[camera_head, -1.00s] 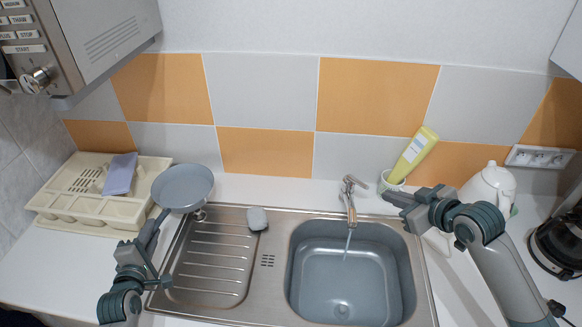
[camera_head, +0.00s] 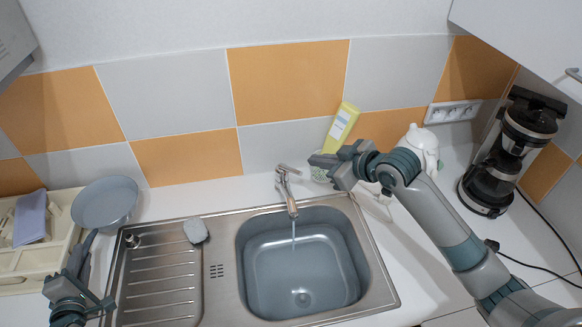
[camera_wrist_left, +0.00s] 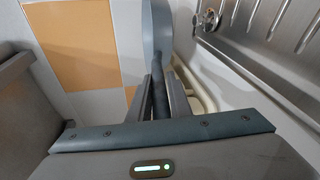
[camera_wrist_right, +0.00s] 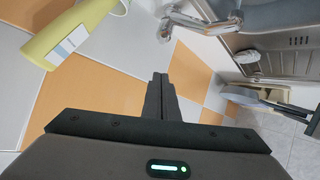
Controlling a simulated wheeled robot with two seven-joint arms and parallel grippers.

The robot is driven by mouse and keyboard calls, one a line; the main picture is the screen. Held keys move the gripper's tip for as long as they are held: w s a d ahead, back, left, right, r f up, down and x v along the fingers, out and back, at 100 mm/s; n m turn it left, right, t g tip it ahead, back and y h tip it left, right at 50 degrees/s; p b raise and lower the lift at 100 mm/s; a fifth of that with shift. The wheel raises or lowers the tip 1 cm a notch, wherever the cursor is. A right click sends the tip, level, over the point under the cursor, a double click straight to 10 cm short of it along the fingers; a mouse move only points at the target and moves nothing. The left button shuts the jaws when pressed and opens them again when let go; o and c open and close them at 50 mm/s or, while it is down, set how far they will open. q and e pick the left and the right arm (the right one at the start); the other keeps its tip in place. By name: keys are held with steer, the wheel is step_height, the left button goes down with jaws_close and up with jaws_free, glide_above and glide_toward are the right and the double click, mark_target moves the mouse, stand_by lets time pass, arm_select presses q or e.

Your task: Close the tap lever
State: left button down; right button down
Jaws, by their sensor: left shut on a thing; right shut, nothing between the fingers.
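The chrome tap (camera_head: 289,200) stands behind the sink, its lever (camera_head: 286,169) on top. A stream of water (camera_head: 293,234) runs from its spout into the basin. The tap also shows at the top of the right wrist view (camera_wrist_right: 192,22). My right gripper (camera_head: 314,160) is shut and empty, just right of the lever, apart from it in the head view. Its fingers show in the right wrist view (camera_wrist_right: 160,82). My left gripper (camera_wrist_left: 158,88) is shut on the handle of a grey-blue pan (camera_head: 104,203), left of the sink.
A steel sink (camera_head: 372,292) with drainboard holds a grey sponge (camera_head: 196,230). A yellow bottle (camera_head: 341,122) stands behind my right gripper. A white kettle (camera_head: 421,146) and coffee maker (camera_head: 505,160) are at right. A beige rack (camera_head: 68,215) is at left.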

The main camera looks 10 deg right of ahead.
arm_select(q)
steer(key=shift+r, duration=0.1)
arm_select(e)
glide_above(292, 171)
steer(key=s, duration=0.3)
step_height(292, 171, down, 5)
steer(key=f, duration=0.1)
steer(key=d+f, duration=0.2)
steer(key=shift+f, duration=0.4)
steer(key=shift+a, duration=0.1)
